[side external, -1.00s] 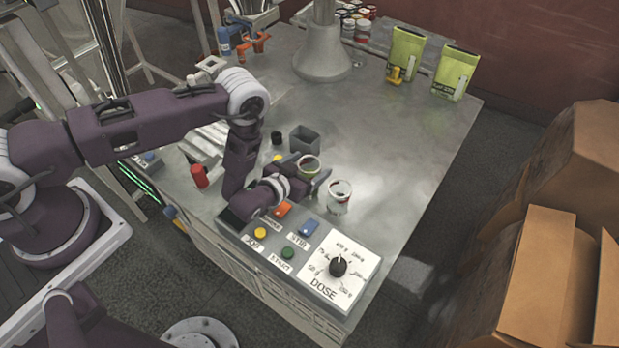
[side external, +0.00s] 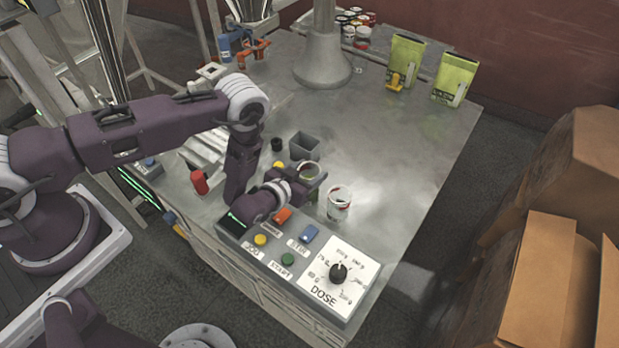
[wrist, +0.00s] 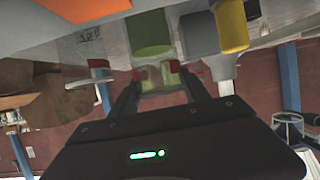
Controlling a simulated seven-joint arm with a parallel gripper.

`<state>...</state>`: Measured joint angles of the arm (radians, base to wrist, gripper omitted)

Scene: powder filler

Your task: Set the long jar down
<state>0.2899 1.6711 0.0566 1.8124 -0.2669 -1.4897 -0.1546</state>
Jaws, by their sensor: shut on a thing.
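My gripper (side external: 314,184) is shut on a green jar (side external: 308,173), low over the grey table just behind the control panel. The jar is upright, with its open rim up. The wrist view also shows the green jar (wrist: 150,34) between the fingers. Whether its base touches the table is hidden by the fingers. A second jar (side external: 339,205), pale with some red on it, stands on the table just right of my gripper, near the panel's dose dial.
The control panel (side external: 263,254) with coloured buttons and a dose dial (side external: 337,274) lies in front. A grey square cup (side external: 305,146) stands behind the held jar. Green pouches (side external: 406,60) stand at the back. The table (side external: 400,150) to the right is clear.

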